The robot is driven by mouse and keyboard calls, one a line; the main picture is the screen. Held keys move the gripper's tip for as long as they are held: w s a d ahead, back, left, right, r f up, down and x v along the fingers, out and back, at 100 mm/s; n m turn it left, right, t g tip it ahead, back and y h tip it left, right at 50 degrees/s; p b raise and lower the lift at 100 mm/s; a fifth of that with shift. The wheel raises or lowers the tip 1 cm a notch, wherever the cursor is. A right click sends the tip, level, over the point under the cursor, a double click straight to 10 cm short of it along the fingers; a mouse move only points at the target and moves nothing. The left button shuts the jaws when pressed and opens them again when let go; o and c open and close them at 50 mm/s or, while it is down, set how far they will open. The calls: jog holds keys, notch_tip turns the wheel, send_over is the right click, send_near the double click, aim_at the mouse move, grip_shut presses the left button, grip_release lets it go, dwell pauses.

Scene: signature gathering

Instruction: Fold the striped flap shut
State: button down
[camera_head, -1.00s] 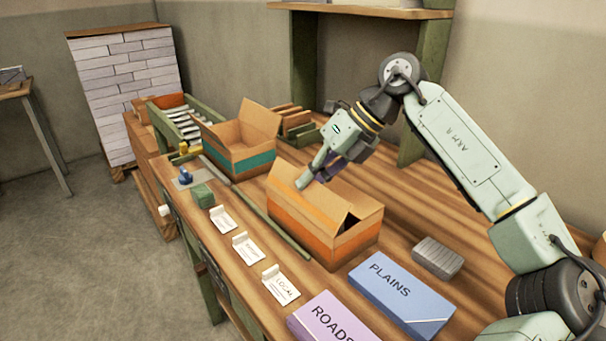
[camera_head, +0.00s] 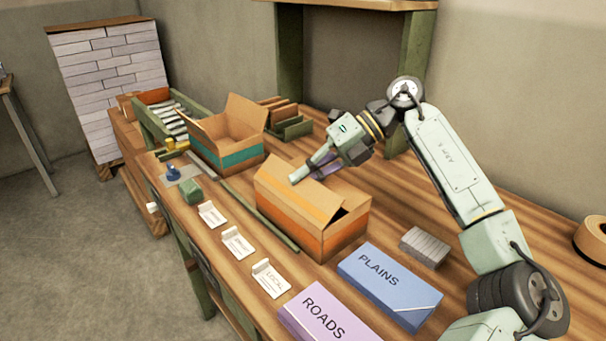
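The cardboard box with the orange band (camera_head: 338,240) stands in the middle of the bench. Its striped flap (camera_head: 292,197) lies low across the top, sloping toward the near left side. A dark gap shows at the box's right end, beside a raised tan end flap (camera_head: 348,222). My gripper (camera_head: 305,178) is above the far left part of the striped flap, its pale fingertip at or very close to the flap. I cannot tell whether it touches. A purple-tinted part shows behind that finger. I cannot make out the gap between the fingers.
A box with a teal band (camera_head: 240,158) stands open behind to the left. A blue PLAINS box (camera_head: 388,285), a purple ROADS box (camera_head: 325,315) and a grey block (camera_head: 425,246) lie nearer. Several white cards (camera_head: 238,243) line the front edge. A tape roll (camera_head: 592,240) is far right.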

jog(key=c, duration=2.3)
grip_release()
jog(key=o, duration=0.5)
jog(key=shift+c, duration=0.2)
jog(key=v, duration=1.2)
